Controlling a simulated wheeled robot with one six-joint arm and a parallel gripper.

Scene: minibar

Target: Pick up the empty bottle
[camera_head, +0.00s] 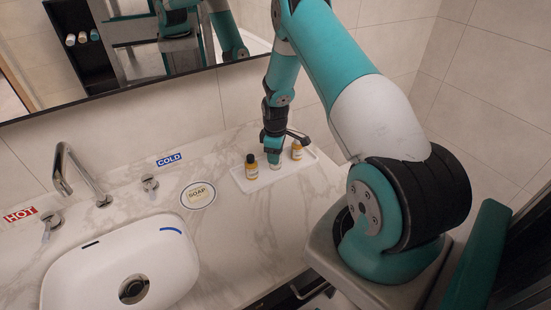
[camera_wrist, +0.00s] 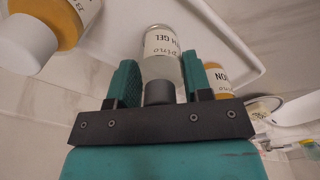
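The empty bottle (camera_wrist: 161,43), clear with a white "BATH GEL" label and a grey cap (camera_wrist: 159,92), stands on the white tray (camera_head: 245,187). In the head view it also shows (camera_head: 274,166), mostly hidden under my gripper (camera_head: 273,156). In the wrist view my gripper (camera_wrist: 161,80) has its two teal fingers on either side of the bottle's cap and shoulder. A gap shows beside the cap. Whether the fingers touch the bottle's shoulder cannot be told.
A soap dish (camera_head: 199,195), tap (camera_head: 78,170) and sink (camera_head: 105,250) lie further left. The wall and mirror are behind.

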